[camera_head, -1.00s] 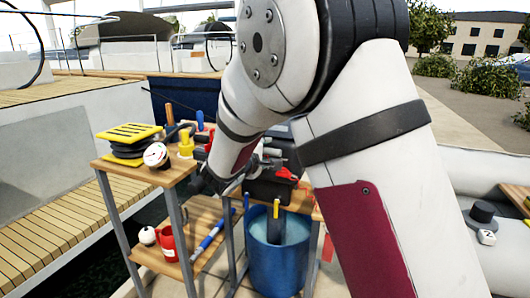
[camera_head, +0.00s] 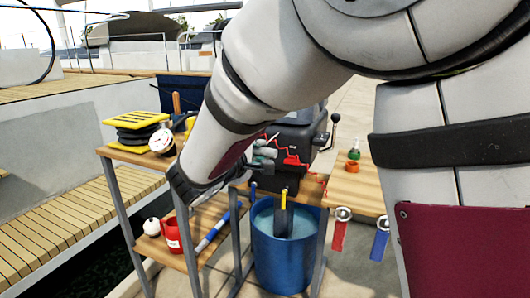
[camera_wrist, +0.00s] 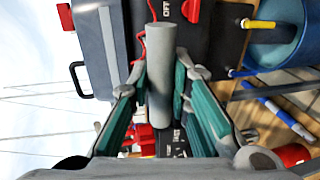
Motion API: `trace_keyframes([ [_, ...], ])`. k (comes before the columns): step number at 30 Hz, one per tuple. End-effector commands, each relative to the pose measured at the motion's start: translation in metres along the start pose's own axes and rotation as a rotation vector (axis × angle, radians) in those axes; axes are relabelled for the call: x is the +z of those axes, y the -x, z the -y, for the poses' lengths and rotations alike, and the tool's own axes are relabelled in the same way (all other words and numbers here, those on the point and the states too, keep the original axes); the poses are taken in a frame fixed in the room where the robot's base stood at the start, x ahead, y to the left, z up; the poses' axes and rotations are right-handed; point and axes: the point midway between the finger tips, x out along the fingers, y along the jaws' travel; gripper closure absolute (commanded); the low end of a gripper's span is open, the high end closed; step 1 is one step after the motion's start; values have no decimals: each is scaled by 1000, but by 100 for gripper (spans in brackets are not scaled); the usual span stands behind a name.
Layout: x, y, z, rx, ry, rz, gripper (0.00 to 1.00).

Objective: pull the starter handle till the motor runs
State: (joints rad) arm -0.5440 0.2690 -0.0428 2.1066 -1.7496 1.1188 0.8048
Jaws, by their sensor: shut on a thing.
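The outboard motor (camera_head: 305,135) is dark with a grey cover and stands over a blue water barrel (camera_head: 276,250). It also shows in the wrist view (camera_wrist: 105,45), turned on its side, with an "OFF" label and a red switch. My gripper (camera_head: 264,158) is at the motor's left side in the head view. In the wrist view its teal-padded fingers (camera_wrist: 162,95) close on both sides of the grey starter handle (camera_wrist: 160,75). The handle's far end points at the motor. I cannot make out the starter cord or whether the motor runs.
A wooden stand with yellow-topped gear (camera_head: 138,128), a gauge (camera_head: 162,140) and a red mug (camera_head: 171,236) is at the left. A wooden shelf (camera_head: 355,185) with small items and hanging red and blue tags is right of the barrel.

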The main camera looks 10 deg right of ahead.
Motion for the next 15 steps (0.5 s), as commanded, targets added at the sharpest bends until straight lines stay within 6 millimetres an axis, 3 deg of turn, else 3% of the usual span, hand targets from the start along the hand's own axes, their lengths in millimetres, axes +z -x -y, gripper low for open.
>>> trace_keyframes([
  [6,-1,36,10,-4,1,-3,100],
  [15,0,48,11,-5,1,0,100],
])
